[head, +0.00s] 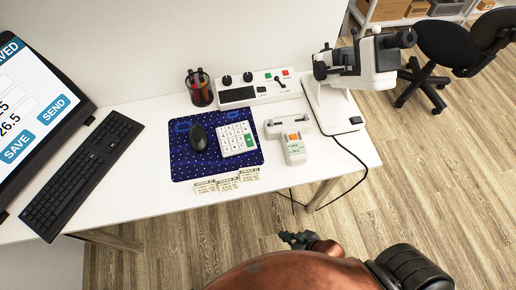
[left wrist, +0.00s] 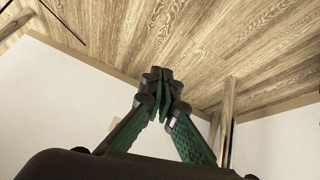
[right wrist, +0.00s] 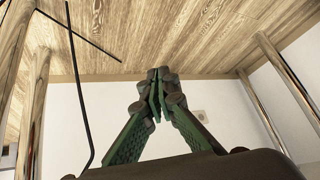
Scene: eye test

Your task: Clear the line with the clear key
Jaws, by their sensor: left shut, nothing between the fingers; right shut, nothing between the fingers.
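A white keypad (head: 232,141) with pale keys and one green key (head: 249,140) lies on the dark blue mat (head: 185,172). Its key labels are too small to read, so I cannot tell which is the clear key. A monitor (head: 30,93) at the left shows number fields and blue SAVE and SEND buttons. My right gripper (head: 290,238) is shut and empty, in front of and below the table's front edge. It also shows shut in the right wrist view (right wrist: 158,77). My left gripper (left wrist: 160,78) is shut and empty in the left wrist view; the head view does not show it.
A black mouse (head: 198,137) sits left of the keypad. A black keyboard (head: 85,172), paper tickets (head: 228,184), a handheld meter (head: 294,150), a pen cup (head: 200,90), a switch panel (head: 259,90) and a white instrument (head: 335,105) share the white table (head: 140,205). A cable hangs over the front edge.

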